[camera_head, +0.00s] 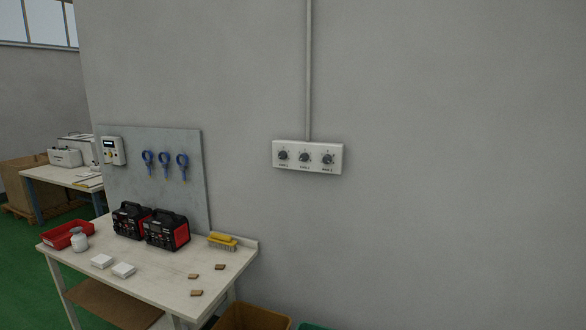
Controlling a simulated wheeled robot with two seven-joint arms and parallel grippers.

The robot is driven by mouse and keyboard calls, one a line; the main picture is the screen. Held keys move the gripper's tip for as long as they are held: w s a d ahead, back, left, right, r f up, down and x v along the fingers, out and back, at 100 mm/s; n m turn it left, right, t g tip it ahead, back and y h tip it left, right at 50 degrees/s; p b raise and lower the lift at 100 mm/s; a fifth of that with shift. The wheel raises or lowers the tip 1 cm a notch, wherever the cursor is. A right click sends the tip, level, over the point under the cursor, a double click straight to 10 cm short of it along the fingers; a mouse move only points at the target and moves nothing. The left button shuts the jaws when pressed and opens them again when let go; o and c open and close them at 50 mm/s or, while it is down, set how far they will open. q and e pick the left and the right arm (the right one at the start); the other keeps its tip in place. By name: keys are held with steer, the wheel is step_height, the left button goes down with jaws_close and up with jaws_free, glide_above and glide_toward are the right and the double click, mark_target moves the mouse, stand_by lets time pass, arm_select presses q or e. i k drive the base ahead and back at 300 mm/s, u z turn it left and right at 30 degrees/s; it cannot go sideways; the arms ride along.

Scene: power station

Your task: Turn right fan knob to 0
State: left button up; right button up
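A white fan control panel (317,170) is fixed to the grey wall, right of the workbench and higher than its top. It carries three dark round knobs in a row. The right fan knob (328,158) is nearest the panel's right end. The middle knob (304,157) and the left knob (283,155) sit beside it. The knobs and their marks are too small to read the settings. Neither of my grippers shows in the head view.
A workbench (215,285) stands left of the panel, holding two black-and-red machines, a red tray (68,235) and a yellow brush (222,241). A grey pipe (308,70) runs up from the panel. Bins stand on the floor at the bottom. The wall to the right is bare.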

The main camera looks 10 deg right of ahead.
mark_target(327, 159)
steer(key=z, duration=0.55)
steer(key=i, duration=0.5)
steer(key=z, duration=0.65)
